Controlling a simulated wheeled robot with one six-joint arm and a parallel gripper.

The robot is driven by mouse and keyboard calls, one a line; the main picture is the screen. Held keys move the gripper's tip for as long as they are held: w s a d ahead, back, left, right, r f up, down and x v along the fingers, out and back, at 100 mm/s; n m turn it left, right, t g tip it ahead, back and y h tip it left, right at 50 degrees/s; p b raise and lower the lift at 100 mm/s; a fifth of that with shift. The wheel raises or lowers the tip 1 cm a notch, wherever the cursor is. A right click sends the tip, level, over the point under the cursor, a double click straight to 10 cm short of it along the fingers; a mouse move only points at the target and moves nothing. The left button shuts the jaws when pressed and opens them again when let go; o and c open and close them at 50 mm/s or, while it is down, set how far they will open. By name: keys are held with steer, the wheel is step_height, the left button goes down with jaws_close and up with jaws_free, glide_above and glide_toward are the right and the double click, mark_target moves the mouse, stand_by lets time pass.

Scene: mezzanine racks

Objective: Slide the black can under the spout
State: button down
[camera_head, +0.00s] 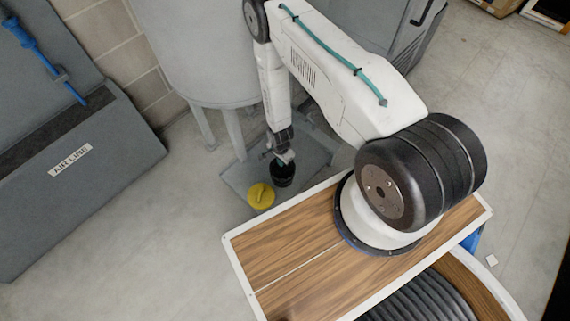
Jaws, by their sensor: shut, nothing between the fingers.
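The black can (284,175) stands low down on a grey plate (239,181) at the foot of a large grey tank (195,45). My gripper (286,158) is shut and empty, pointing down at the can's far rim. From this height I cannot tell whether the fingers touch the can. I cannot make out the spout; my arm covers part of the tank's right side.
A yellow round object (261,195) sits beside the can, to its lower left. A grey cabinet marked AIR LINE (75,160) stands on the left. A grey machine (405,35) stands behind my arm. Floor is clear between cabinet and plate.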

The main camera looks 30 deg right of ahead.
glide_toward(287, 172)
steer(key=a+f, duration=0.1)
steer(key=s+a+f, duration=0.1)
steer(key=a+f, duration=0.1)
steer(key=shift+s+a, duration=0.25)
steer(key=shift+a, duration=0.15)
steer(key=d, duration=0.1)
steer(key=w+d, duration=0.1)
steer(key=shift+d+r, duration=0.3)
steer(key=shift+w+d, duration=0.15)
steer(key=shift+d, duration=0.4)
